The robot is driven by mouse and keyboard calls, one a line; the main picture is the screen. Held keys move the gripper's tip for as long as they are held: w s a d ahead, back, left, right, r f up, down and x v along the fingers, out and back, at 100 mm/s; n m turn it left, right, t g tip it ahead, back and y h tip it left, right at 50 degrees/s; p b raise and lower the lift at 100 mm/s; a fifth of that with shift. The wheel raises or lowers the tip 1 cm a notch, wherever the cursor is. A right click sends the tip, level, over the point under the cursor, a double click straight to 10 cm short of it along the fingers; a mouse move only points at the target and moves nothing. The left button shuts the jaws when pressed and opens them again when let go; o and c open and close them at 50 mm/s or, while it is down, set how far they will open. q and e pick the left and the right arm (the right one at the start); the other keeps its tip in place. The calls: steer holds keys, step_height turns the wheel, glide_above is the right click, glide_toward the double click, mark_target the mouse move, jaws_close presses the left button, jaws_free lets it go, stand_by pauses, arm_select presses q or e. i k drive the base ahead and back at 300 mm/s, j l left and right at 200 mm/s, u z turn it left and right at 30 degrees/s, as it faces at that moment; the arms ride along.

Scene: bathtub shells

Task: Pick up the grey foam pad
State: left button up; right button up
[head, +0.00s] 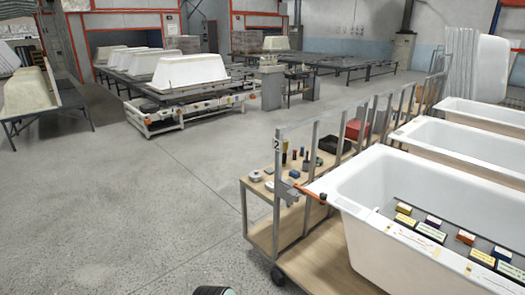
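I cannot single out the grey foam pad with certainty. Several small items stand on the wooden top of a cart (262,190) at the right, among them a pale grey rounded piece (256,176); at this size I cannot tell whether any is foam. Neither of my grippers shows clearly. A dark rounded part at the bottom edge is cut off, and I cannot tell what it is.
The cart has metal rails and an orange-handled tool (308,193) at its front corner. A red bin (357,129) stands farther back. More white tubs (465,140) line the right side. White shells (190,70) rest on a rack at the back. Open concrete floor (140,210) fills the left.

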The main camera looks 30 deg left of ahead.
mark_target(270, 172)
steer(key=i+u, duration=0.65)
steer(key=i+l+u, duration=0.15)
steer(key=i+u, duration=0.2)
steer(key=i+l, duration=0.1)
steer(key=i, duration=0.2)
steer(key=i+l, duration=0.15)
steer(key=i, duration=0.15)
steer(key=u, duration=0.4)
steer(key=i+l+u, duration=0.1)
steer(key=i+l, duration=0.2)
steer(key=i+j, duration=0.1)
steer(key=j, duration=0.8)
steer(key=i+j+z, duration=0.1)
steer(key=j, duration=0.35)
steer(key=i+j, duration=0.35)
steer(key=j, duration=0.15)
steer(key=i+j+z, duration=0.1)
steer(key=i+j, duration=0.25)
steer(key=j, duration=0.15)
